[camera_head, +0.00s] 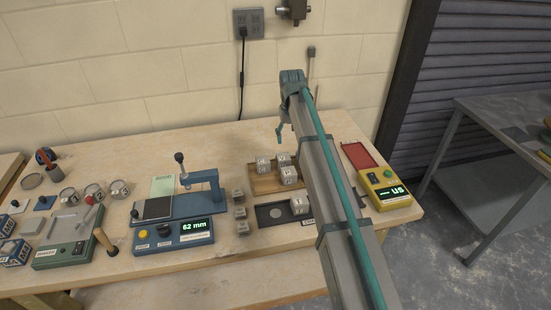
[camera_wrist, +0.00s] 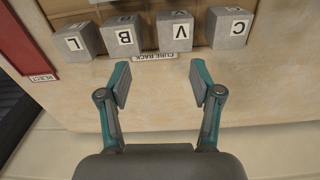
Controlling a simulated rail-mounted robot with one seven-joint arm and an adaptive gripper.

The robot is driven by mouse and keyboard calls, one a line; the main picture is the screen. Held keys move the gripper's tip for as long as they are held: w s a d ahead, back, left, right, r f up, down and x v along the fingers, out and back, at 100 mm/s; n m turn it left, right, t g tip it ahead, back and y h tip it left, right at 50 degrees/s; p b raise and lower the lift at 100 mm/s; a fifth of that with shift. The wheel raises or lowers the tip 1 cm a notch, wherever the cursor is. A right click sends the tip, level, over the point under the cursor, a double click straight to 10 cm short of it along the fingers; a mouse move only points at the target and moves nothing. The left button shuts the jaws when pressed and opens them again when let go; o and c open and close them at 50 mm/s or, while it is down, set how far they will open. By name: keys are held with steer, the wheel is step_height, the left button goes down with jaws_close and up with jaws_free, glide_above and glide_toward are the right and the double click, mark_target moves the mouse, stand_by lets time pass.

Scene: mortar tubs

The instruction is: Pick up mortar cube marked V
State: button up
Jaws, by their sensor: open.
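The cube marked V (camera_wrist: 175,32) is a grey block in the wrist view, its white label facing me. It stands in a row with cubes marked B (camera_wrist: 123,37), L (camera_wrist: 79,42) and C (camera_wrist: 229,28), by the cube rack (camera_wrist: 133,6). My gripper (camera_wrist: 160,75) is open and empty. Its fingertips are apart from the cubes, just below B and V in the picture. In the head view several cubes (camera_head: 288,175) show by the wooden rack (camera_head: 262,187), but I cannot read which is V. My arm hides part of that area.
A red reject tray (camera_head: 357,156) and a yellow meter (camera_head: 384,188) stand right of my arm. A cube (camera_head: 299,204) sits on a dark plate (camera_head: 272,216).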

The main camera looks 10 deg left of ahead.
mark_target(284, 157)
steer(key=shift+s+a+f+n, duration=0.1)
steer(key=shift+s+a+n, duration=0.3)
steer(key=shift+a, duration=0.55)
steer(key=shift+s+a+f, duration=0.2)
steer(key=shift+s+a, duration=0.05)
steer(key=shift+d+f+p, duration=0.15)
steer(key=shift+f+p, duration=0.8)
steer(key=shift+f, duration=1.7)
steer(key=shift+d+f+p, duration=0.1)
steer(key=shift+f+p, duration=0.85)
steer(key=shift+f, duration=1.65)
steer(key=c, duration=1)
steer(key=shift+w, duration=0.1)
steer(key=shift+c, duration=0.7)
steer(key=shift+r, duration=0.2)
